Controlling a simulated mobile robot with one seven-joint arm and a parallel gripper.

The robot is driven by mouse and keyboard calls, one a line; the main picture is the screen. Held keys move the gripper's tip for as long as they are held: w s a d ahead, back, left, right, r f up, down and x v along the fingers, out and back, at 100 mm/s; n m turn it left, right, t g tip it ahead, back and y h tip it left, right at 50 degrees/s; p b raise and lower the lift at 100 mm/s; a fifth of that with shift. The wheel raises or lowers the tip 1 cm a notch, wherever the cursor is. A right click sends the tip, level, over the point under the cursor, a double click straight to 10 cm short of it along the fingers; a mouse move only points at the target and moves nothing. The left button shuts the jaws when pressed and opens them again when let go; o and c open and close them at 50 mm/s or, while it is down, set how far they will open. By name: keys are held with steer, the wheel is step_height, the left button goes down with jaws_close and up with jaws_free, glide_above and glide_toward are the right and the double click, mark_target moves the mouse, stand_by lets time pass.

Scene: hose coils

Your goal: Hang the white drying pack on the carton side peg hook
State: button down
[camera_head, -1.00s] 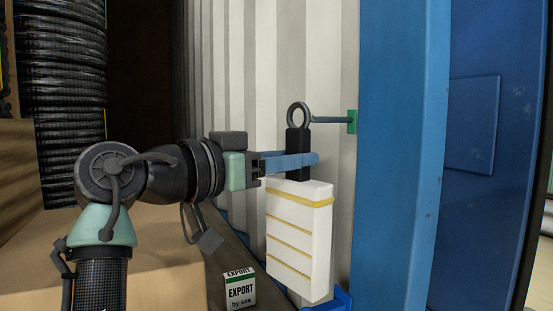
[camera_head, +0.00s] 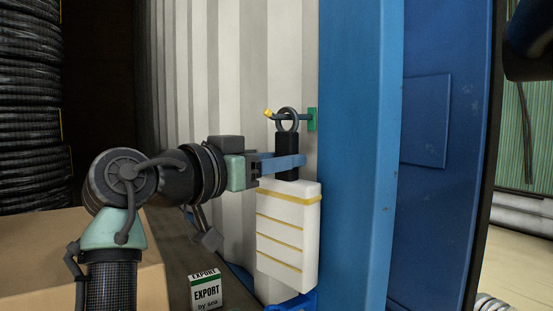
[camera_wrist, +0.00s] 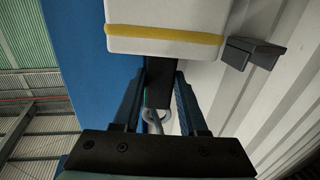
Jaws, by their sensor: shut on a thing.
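The white drying pack (camera_head: 287,235) hangs upright below my gripper (camera_head: 292,162), with yellow bands across it. My gripper is shut on the black tab at the pack's top. A grey ring (camera_head: 279,122) stands above the tab. The peg hook (camera_head: 303,116) has a green base on the corrugated wall and a yellow tip. The tip shows left of the ring and the rod to its right, so the peg appears to run through the ring; the exact contact is unclear. The wrist view shows the pack (camera_wrist: 165,45), with the ring partly hidden beyond the tab.
A blue post (camera_head: 360,160) stands close to the right of the pack. An EXPORT carton (camera_head: 206,292) is below left, and a large brown carton (camera_head: 60,250) is at the left. Black hose coils (camera_head: 30,110) are stacked behind it.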

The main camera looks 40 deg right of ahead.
steer(key=shift+r, duration=0.1)
stand_by(0.3)
steer(key=shift+c, duration=1.8)
jaws_free()
steer(key=shift+a, duration=0.3)
steer(key=shift+b+v, duration=0.55)
steer(key=shift+v, duration=1.4)
steer(key=shift+s, duration=0.1)
steer(key=b+v, duration=0.6)
steer(key=v, duration=0.7)
